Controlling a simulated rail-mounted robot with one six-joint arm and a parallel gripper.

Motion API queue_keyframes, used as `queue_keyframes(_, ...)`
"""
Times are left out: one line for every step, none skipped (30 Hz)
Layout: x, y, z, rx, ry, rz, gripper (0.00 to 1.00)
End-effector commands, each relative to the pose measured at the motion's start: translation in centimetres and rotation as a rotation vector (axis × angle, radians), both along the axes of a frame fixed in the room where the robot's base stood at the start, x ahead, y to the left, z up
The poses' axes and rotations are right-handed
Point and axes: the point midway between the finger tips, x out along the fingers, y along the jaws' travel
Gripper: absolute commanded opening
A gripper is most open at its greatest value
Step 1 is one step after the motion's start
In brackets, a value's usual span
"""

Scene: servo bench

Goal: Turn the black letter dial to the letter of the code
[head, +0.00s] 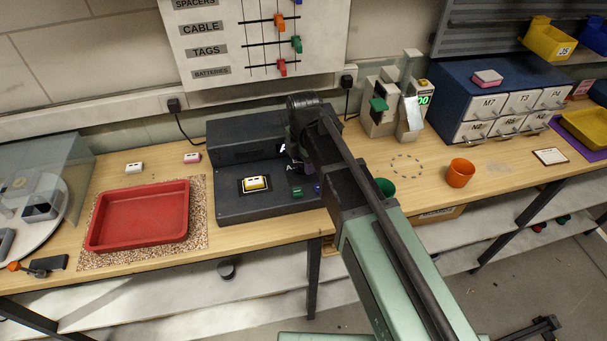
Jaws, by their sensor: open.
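The black console (235,205) stands on the bench in the middle of the head view, with a low base and a raised back part. White letter marks (283,148) show on it just left of my arm, partly cut off; an A can be made out. The black letter dial cannot be made out; my arm covers this part of the console. A yellow and white block (255,183) sits on a framed black pad of the console. My arm reaches over the console's right side. My gripper's fingers are hidden behind the arm. I cannot read a code.
A red tray (140,215) lies on a speckled mat (198,215) to the left. To the right are an orange cup (460,172), a green cup (385,187), a grey device with a green display (385,120) and a blue drawer cabinet (455,95). A wall board (215,50) hangs behind.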

Motion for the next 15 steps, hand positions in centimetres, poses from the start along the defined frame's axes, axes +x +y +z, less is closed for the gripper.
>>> queue_keyframes(0.00, 0.00, -1.04, 0.000, 0.000, 0.000, 0.61)
queue_keyframes(0.00, 0.00, -1.08, 0.000, 0.000, 0.000, 0.61)
queue_keyframes(0.00, 0.00, -1.05, 0.000, 0.000, 0.000, 0.61)
queue_keyframes(0.00, 0.00, -0.99, 0.000, 0.000, 0.000, 0.61)
queue_keyframes(0.00, 0.00, -0.90, 0.000, 0.000, 0.000, 0.61)
queue_keyframes(0.00, 0.00, -0.81, 0.000, 0.000, 0.000, 0.61)
queue_keyframes(0.00, 0.00, -0.77, 0.000, 0.000, 0.000, 0.61)
queue_keyframes(0.00, 0.00, -0.76, 0.000, 0.000, 0.000, 0.61)
queue_keyframes(0.00, 0.00, -0.76, 0.000, 0.000, 0.000, 0.61)
queue_keyframes(0.00, 0.00, -0.75, 0.000, 0.000, 0.000, 0.56)
queue_keyframes(0.00, 0.00, -0.75, 0.000, 0.000, 0.000, 0.52)
queue_keyframes(0.00, 0.00, -0.75, 0.000, 0.000, -0.001, 0.45)
queue_keyframes(0.00, 0.00, -0.75, 0.000, 0.000, -0.001, 0.41)
queue_keyframes(0.00, 0.00, -0.75, 0.000, 0.000, -0.001, 0.36)
queue_keyframes(0.00, 0.00, -0.75, 0.000, 0.000, -0.001, 0.30)
